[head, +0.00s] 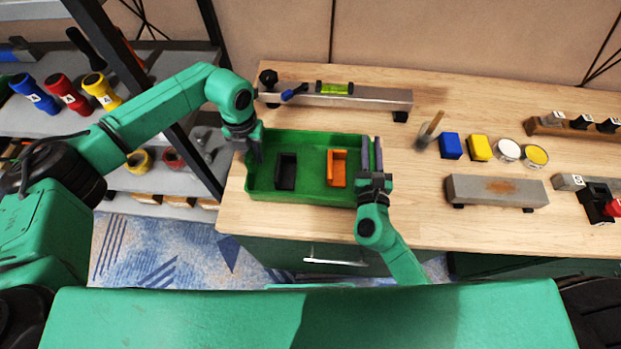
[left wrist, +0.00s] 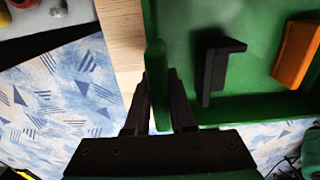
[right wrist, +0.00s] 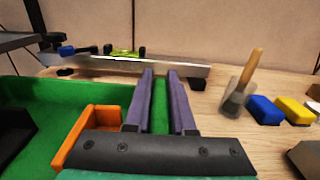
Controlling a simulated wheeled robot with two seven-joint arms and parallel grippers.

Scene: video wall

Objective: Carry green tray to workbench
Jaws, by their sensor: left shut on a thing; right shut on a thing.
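The green tray (head: 312,138) is over the left part of the wooden workbench (head: 420,215), near its front left corner. I cannot tell if it rests on the top or hangs just above it. A black bracket (head: 286,172) and an orange bracket (head: 337,168) lie inside it. My left gripper (head: 255,146) is shut on the tray's left wall, which shows between its fingers in the left wrist view (left wrist: 158,85). My right gripper (head: 372,158) is shut on the tray's right wall, seen between its fingers in the right wrist view (right wrist: 160,100).
A metal beam with a green level (head: 335,88) lies behind the tray. A brush (head: 430,130), a blue block (head: 450,146), a yellow block (head: 479,148) and round tins stand to the right. A steel bar (head: 497,190) lies front right. A shelf rack (head: 150,125) stands left.

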